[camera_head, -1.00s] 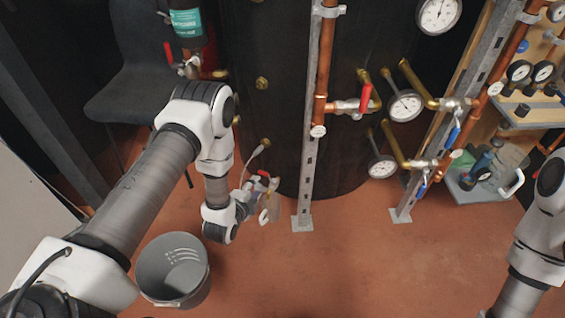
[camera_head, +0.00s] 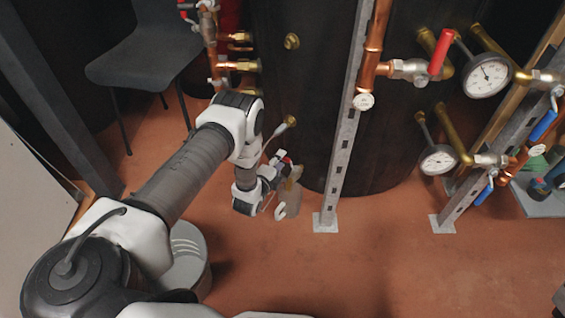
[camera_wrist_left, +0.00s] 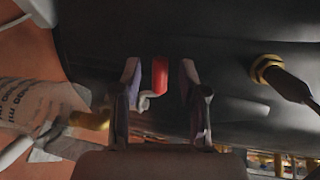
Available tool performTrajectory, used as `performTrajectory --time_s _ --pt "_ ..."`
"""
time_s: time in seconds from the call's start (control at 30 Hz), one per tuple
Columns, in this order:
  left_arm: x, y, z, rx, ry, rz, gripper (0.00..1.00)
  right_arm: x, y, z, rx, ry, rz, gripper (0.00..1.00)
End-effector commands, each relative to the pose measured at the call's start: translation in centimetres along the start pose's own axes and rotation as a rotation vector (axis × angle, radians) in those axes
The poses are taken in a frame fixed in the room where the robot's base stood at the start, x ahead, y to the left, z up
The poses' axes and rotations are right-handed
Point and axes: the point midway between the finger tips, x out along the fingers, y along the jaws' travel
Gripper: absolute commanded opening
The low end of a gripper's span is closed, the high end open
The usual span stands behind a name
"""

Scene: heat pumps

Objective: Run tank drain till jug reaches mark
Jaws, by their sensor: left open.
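The black tank (camera_head: 300,100) stands behind my left gripper (camera_head: 280,168), low at its front left. In the left wrist view, the open left gripper (camera_wrist_left: 160,70) has a red lever (camera_wrist_left: 159,78) between its two fingers, with gaps visible at the sides. A brass outlet (camera_wrist_left: 92,119) shows to the left of the fingers. A clear jug (camera_head: 289,196) with a white handle is at the tank's foot, just beyond the gripper. Its printed side (camera_wrist_left: 40,105) shows in the left wrist view. I cannot tell its liquid level. My right gripper is out of view.
A grey bucket (camera_head: 190,262) stands on the floor, partly behind my left arm. A metal strut (camera_head: 345,130) with copper pipe rises right of the jug. Gauges (camera_head: 487,76) and valves stand farther right. A chair (camera_head: 150,60) is at the back left. The front floor is clear.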

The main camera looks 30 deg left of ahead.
Motion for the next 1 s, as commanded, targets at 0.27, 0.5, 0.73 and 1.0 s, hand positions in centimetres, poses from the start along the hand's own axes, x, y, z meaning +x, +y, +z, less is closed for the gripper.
performTrajectory --time_s 0.27,0.5,0.73,1.0 --pt "2.5 0.0 0.0 -0.001 0.000 0.000 0.42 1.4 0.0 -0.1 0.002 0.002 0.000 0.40" --pt "2.5 0.0 0.0 -0.001 0.000 0.000 0.10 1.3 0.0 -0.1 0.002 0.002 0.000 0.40" --pt "2.5 0.0 0.0 -0.001 0.000 0.000 0.00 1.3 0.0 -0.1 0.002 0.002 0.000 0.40" --pt "2.2 -0.1 -0.1 -0.010 -0.044 0.001 0.00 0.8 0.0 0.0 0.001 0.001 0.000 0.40"
